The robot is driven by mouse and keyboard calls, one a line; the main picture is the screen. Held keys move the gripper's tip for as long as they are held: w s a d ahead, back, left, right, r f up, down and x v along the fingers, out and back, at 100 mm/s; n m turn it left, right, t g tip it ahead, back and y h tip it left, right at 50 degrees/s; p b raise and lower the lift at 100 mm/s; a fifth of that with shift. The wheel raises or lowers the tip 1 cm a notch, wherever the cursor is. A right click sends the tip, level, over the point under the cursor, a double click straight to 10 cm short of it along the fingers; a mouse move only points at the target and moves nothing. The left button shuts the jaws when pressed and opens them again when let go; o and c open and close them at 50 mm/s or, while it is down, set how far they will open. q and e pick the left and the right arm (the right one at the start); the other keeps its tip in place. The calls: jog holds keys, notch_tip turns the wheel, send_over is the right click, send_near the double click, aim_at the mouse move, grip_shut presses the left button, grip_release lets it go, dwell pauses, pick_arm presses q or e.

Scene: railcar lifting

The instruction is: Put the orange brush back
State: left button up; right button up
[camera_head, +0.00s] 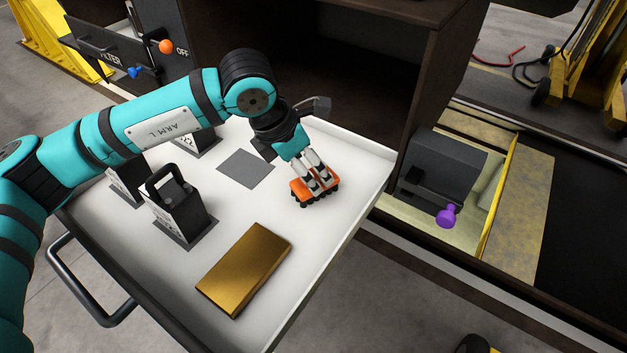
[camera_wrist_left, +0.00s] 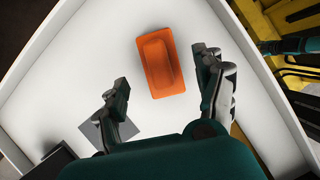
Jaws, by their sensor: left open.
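The orange brush (camera_head: 315,191) lies in the right back part of the white open drawer (camera_head: 359,159), bristles down. My left gripper (camera_head: 317,178) is over the brush from above, its fingers in front of part of it. In the left wrist view the brush (camera_wrist_left: 161,62) shows between and beyond the spread, empty fingers (camera_wrist_left: 164,73); I cannot tell whether they touch it. A flat grey square (camera_head: 245,168) lies bare on the drawer floor, left of the brush. It also shows in the wrist view (camera_wrist_left: 93,133), partly behind a finger. My right gripper is not in view.
A black-handled block (camera_head: 181,205) stands on a grey square, with others behind it, partly hidden by my arm. A gold bar (camera_head: 245,268) lies at the drawer's front. The dark cabinet (camera_head: 420,70) rises behind. A grey box with a purple knob (camera_head: 447,215) is right of the drawer.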

pick_arm(q)
jog(key=b+v, duration=0.2)
jog(key=v, duration=0.5)
jog(key=shift+r, duration=0.15)
